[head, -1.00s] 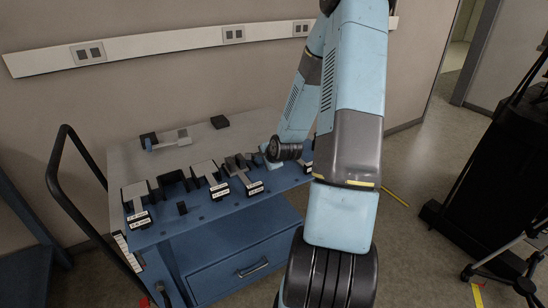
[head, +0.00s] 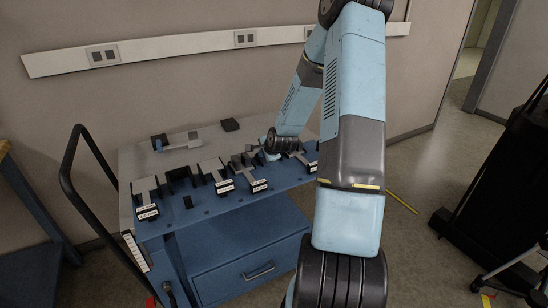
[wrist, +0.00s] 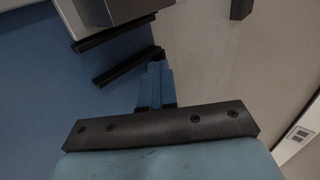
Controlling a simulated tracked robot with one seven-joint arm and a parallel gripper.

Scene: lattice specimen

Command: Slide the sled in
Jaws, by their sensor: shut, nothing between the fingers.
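Several grey T-shaped sleds with white labels stand along the front of the blue cart top; I cannot tell which one the task means. One is at the left (head: 146,190), one in the middle (head: 213,170), and one just right of it (head: 247,170), close to my gripper. Another label (head: 310,166) shows partly behind my arm. My gripper (head: 252,151) is low over the cart, shut and empty, by the back of the third sled. In the wrist view its blue fingers (wrist: 156,85) are together beside black rails (wrist: 125,67) and a grey block (wrist: 110,8).
A black bracket with open room (head: 180,176) stands between the left and middle sleds. A black handle (head: 70,185) rises at left.

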